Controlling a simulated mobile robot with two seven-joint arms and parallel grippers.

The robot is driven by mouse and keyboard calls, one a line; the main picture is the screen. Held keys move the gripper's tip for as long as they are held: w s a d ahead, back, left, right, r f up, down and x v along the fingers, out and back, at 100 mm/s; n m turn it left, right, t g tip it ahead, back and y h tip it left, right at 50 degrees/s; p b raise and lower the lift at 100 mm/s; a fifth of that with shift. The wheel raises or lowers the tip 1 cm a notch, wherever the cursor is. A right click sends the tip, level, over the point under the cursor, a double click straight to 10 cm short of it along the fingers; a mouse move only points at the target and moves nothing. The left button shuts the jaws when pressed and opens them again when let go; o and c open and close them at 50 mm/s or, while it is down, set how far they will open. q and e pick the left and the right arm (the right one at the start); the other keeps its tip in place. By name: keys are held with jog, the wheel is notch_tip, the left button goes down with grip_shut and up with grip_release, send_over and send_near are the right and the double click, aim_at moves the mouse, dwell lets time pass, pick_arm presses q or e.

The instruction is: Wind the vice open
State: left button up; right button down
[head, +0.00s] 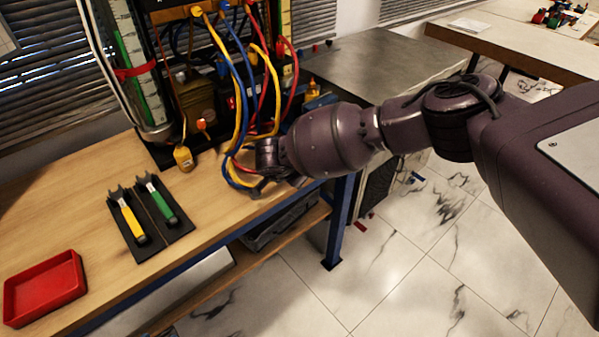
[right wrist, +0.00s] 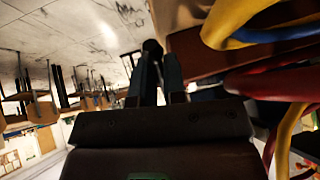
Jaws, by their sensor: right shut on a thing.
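My right gripper (head: 262,184) is at the front edge of the wooden bench, beside the looped hoses. In the right wrist view its two dark fingers (right wrist: 156,82) are close together, with a small black part (right wrist: 152,48) at their tips. It is shut on this part, which looks like the end of the vice handle. The vice body is hidden behind my right arm and hoses, so its jaw opening cannot be seen. My left gripper is not in view.
Blue, yellow and red hoses (head: 238,75) hang close to my right gripper. A yellow-handled tool (head: 131,219) and a green-handled tool (head: 161,202) lie on dark mats. A red tray (head: 44,290) is at the bench's left end. Tiled floor (head: 390,260) is open in front.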

jog(key=c, duration=1.2)
grip_release()
jog(key=shift+w+a+r, duration=0.15)
jog(key=shift+w+a, duration=0.15)
jog(key=shift+w, duration=0.05)
jog(key=shift+s+d, duration=0.1)
jog(key=shift+s, duration=0.05)
jog(key=p+v, duration=0.1)
jog(key=v, duration=0.9)
jog(key=shift+s+r+p, duration=0.2)
jog(key=shift+r+p, duration=0.05)
jog(key=shift+p, duration=0.1)
